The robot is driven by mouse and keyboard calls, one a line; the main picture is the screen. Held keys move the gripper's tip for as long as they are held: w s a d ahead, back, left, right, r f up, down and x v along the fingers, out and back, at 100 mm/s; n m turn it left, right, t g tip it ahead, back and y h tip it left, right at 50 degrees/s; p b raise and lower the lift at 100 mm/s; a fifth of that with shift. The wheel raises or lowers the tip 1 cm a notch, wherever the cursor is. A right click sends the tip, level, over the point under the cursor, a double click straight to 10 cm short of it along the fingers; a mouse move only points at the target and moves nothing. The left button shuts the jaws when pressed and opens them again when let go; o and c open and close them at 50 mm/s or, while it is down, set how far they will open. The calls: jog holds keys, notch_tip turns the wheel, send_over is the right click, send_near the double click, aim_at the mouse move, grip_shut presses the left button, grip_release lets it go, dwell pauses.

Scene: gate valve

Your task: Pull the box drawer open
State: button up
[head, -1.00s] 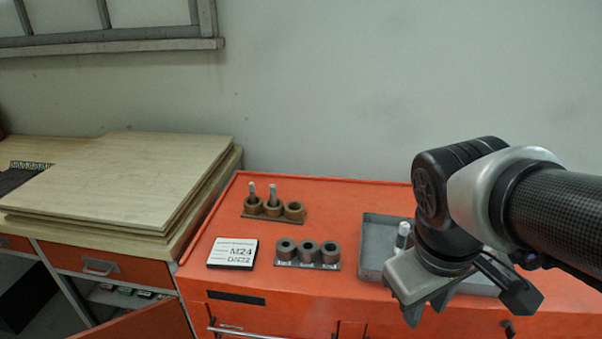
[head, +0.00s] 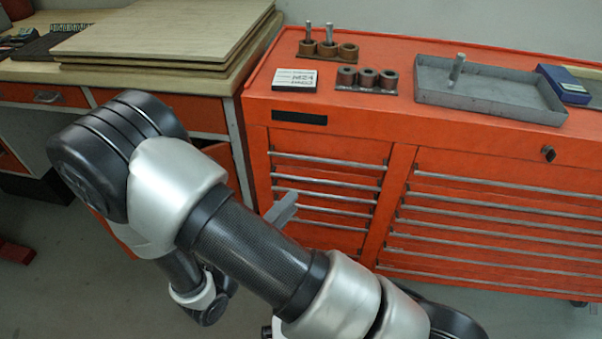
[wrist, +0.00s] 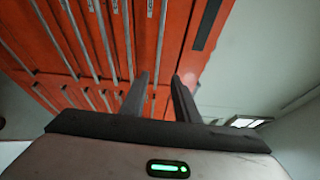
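The orange tool chest (head: 345,135) has a left column of drawers with long metal bar handles and a wider right column. The top left handle (head: 325,158) runs below a black label strip (head: 300,117); all drawers in view look shut. My gripper (head: 288,205) is partly hidden by my arm, in front of the left column. In the wrist view my gripper (wrist: 160,82) is open, its two fingers apart and pointing at the chest. The top handle (wrist: 161,35) lines up with the gap between them; whether they touch it I cannot tell.
On the chest top are a grey tray (head: 490,92) with an upright bolt, a white card (head: 295,80), brown and grey ring holders, and a blue box (head: 562,85). A workbench (head: 250,75) with stacked boards (head: 165,35) stands left. Floor shows at lower left.

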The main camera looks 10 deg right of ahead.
aim_at(325, 162)
jog(key=shift+n, duration=0.4)
jog(key=x, duration=0.5)
jog(key=b+x, duration=0.1)
jog(key=x, duration=0.5)
jog(key=b+x, duration=0.1)
jog(key=x, duration=0.5)
jog(key=shift+w+a+f, duration=0.25)
jog(key=shift+a+f, duration=0.05)
grip_shut()
